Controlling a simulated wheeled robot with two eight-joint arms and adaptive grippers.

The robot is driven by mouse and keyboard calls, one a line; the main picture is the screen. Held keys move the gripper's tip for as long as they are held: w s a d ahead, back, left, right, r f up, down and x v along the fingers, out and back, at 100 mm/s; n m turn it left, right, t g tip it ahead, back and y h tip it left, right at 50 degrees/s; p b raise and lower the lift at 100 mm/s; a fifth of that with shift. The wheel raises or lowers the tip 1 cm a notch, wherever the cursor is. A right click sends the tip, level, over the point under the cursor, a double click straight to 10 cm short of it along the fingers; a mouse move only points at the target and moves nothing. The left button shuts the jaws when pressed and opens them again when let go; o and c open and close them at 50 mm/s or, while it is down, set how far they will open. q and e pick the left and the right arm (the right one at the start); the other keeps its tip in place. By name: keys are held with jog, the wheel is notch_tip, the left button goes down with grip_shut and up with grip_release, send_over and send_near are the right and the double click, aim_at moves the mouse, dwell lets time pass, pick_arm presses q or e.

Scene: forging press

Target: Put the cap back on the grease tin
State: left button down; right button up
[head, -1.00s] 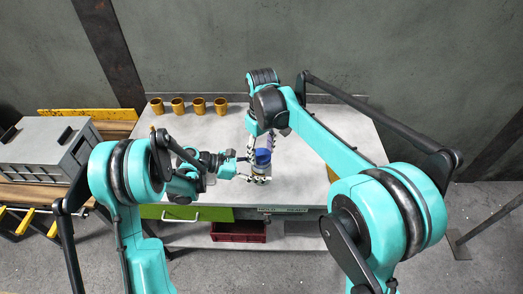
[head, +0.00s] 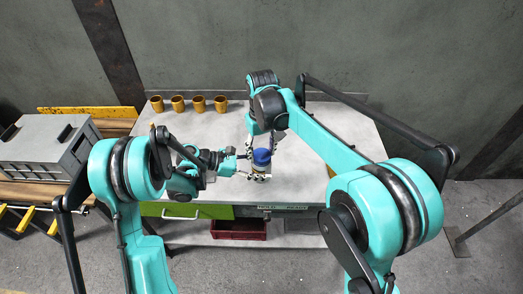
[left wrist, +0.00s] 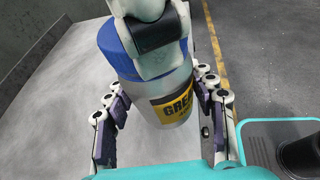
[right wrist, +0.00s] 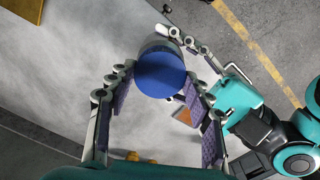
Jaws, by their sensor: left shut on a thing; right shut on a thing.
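The grease tin, white with a yellow label (left wrist: 172,103), stands between the fingers of my left gripper (left wrist: 163,88), which is shut on it above the bench. In the head view the tin (head: 261,168) is mostly hidden below its cap. The blue cap (right wrist: 160,75) is between the fingers of my right gripper (right wrist: 158,85), which is shut on it. In the left wrist view the cap (left wrist: 113,42) sits at the tin's top end, partly covered by the right gripper. I cannot tell whether it is fully seated.
Several brass-coloured cups (head: 178,104) stand in a row at the back left of the grey bench (head: 205,132). A grey box (head: 42,148) is to the left. A dark red bin (head: 238,229) is on the lower shelf.

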jog(key=m, duration=0.7)
jog(key=shift+m, duration=0.3)
jog(key=m, duration=0.4)
jog(key=shift+m, duration=0.4)
jog(key=m, duration=0.4)
jog(key=shift+m, duration=0.4)
jog(key=m, duration=1.8)
jog(key=shift+m, duration=0.3)
jog(key=o, duration=1)
jog(key=shift+o, duration=0.2)
